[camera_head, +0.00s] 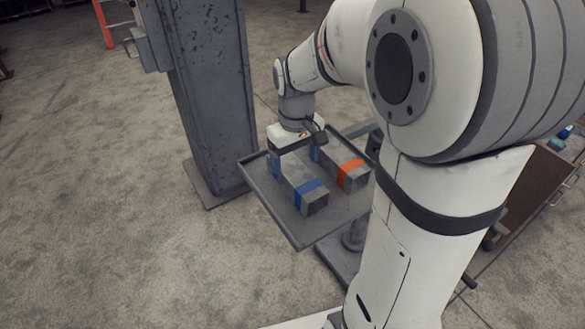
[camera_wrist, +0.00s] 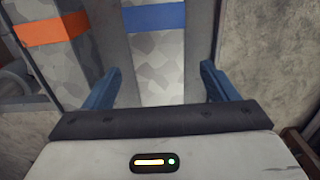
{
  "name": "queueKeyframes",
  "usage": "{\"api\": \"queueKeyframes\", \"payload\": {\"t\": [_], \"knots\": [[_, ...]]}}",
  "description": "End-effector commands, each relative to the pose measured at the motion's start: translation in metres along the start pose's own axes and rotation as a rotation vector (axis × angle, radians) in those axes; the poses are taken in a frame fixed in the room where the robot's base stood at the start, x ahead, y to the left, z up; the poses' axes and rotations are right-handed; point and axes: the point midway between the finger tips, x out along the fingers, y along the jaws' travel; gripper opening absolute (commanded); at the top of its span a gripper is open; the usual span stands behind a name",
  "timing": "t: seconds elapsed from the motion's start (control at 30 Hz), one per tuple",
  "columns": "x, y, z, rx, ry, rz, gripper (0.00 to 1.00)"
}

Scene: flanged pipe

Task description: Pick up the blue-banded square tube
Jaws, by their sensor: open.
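The blue-banded square tube (camera_head: 313,203) lies in the grey tray, a mottled grey bar with a blue band near its near end. My gripper (camera_head: 295,160) is over the tube's far part, pointing down, with its two blue fingers apart. In the wrist view the tube (camera_wrist: 159,62) runs between the open fingers (camera_wrist: 160,74), with a gap on each side; the left gap looks smaller than the right. I cannot tell how far down the fingers reach beside it. The tube's far end is hidden by my gripper.
An orange-banded square tube (camera_head: 352,177) lies beside it in the same tray (camera_head: 292,234); it also shows at left in the wrist view (camera_wrist: 62,63). A grey steel column (camera_head: 212,95) stands close left of the tray. A brown cabinet (camera_head: 535,190) is at right.

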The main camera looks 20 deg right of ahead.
Motion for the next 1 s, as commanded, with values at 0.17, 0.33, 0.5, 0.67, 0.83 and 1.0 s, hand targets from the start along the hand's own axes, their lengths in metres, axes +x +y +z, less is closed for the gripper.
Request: {"api": "queueKeyframes", "payload": {"t": [0.17, 0.33, 0.5, 0.67, 0.83, 1.0], "knots": [[0.02, 0.0, 0.0, 0.001, -0.003, -0.001, 0.8], [0.046, 0.002, -0.001, 0.001, -0.005, -0.001, 0.8], [0.063, 0.001, -0.001, 0.001, -0.001, 0.0, 0.8], [0.065, 0.001, -0.001, 0.0, 0.001, 0.0, 0.8], [0.064, 0.001, -0.002, 0.0, 0.001, 0.0, 0.73], [0.064, 0.001, -0.002, 0.0, 0.001, 0.0, 0.59]]}}
